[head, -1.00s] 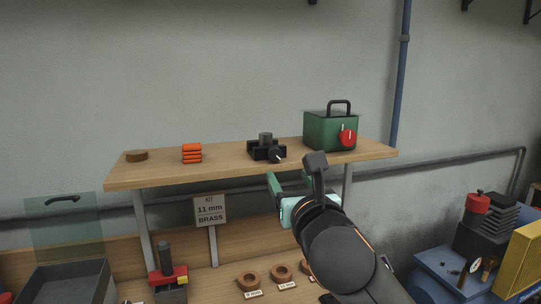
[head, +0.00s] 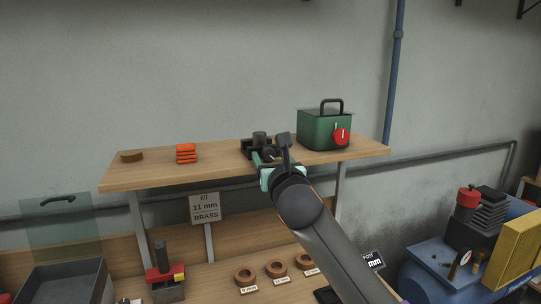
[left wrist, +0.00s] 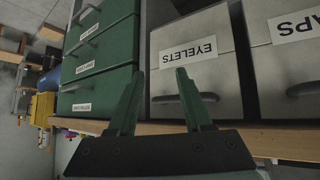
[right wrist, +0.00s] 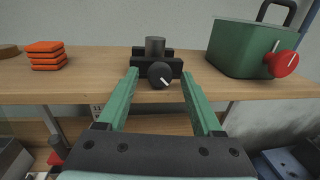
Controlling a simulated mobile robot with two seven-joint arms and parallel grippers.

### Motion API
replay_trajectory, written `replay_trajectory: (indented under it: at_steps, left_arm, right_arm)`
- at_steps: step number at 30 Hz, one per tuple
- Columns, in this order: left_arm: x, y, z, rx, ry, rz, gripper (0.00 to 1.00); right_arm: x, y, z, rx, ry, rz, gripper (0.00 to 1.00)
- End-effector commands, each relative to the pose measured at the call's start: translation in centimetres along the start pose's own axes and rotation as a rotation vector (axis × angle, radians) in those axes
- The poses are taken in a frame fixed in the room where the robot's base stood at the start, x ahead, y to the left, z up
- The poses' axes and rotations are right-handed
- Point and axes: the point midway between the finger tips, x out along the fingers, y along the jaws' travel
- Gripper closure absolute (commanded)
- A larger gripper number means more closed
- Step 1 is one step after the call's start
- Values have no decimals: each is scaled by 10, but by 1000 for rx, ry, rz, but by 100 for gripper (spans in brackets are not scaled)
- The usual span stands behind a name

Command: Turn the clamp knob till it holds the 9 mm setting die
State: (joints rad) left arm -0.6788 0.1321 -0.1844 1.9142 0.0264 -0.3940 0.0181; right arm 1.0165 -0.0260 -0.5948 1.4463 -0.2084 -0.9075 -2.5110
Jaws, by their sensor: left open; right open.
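The black clamp (right wrist: 172,65) stands on the wooden shelf, with the grey cylindrical die (right wrist: 155,46) upright between its jaws. I cannot tell whether the jaws touch the die. The round black clamp knob (right wrist: 159,76), with a white pointer line slanting to the lower right, faces me. In the head view the clamp (head: 247,148) is partly hidden by my arm. My right gripper (head: 272,158) is open in front of the clamp. In the right wrist view its fingertips (right wrist: 160,72) flank the knob, apart from it. My left gripper (left wrist: 157,71) is open and empty, facing labelled drawers.
On the shelf (head: 225,165), a green box (head: 318,131) with a red dial is right of the clamp. Stacked orange blocks (head: 186,153) and a brown disc (head: 132,156) are to the left. Below stand a sign (head: 204,207), a small press (head: 163,274) and labelled rings (head: 245,275).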

Motion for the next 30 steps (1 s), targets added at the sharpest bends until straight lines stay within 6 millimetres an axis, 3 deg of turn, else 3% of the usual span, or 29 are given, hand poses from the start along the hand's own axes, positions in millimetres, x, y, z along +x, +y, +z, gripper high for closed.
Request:
replay_trajectory:
  at_steps: [12, 30]
  left_arm:
    - [-1, 0, -1, -1, 0, 0, 50]
    - [-1, 0, -1, -1, 0, 0, 50]
  right_arm:
    - [5, 0, 0, -1, 0, 0, 34]
    - [5, 0, 0, -1, 0, -1, 100]
